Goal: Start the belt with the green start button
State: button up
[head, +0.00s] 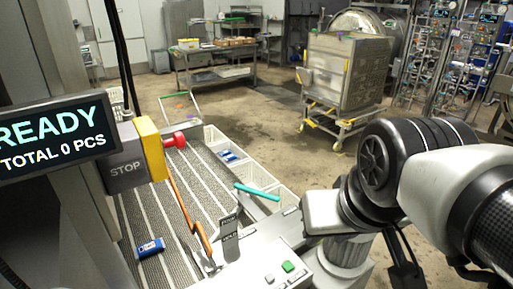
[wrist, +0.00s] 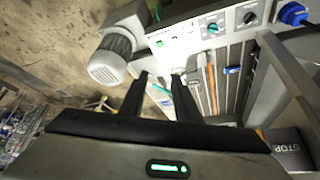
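The green start button (head: 288,267) sits on a light control panel at the bottom of the head view, beside a pale button. It also shows as a small green spot (wrist: 159,43) on the panel in the wrist view. My gripper (wrist: 158,75) is open and empty, its two dark fingers apart and pointing toward the panel. The button appears beyond the fingertips, with no visible contact. In the head view my arm is at right; its fingers cannot be made out clearly. The striped grey belt (head: 188,200) runs at left. The display (head: 55,137) reads READY, TOTAL 0 PCS.
A blue item (head: 150,247), an orange-handled tool (head: 192,215) and a teal-handled tool (head: 257,192) lie around the belt. A motor (wrist: 112,58) is beside the panel.

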jog(key=shift+s+r, duration=0.15)
jog(key=shift+s, duration=0.3)
grip_shut()
jog(key=shift+w, duration=0.1)
dwell(1.5)
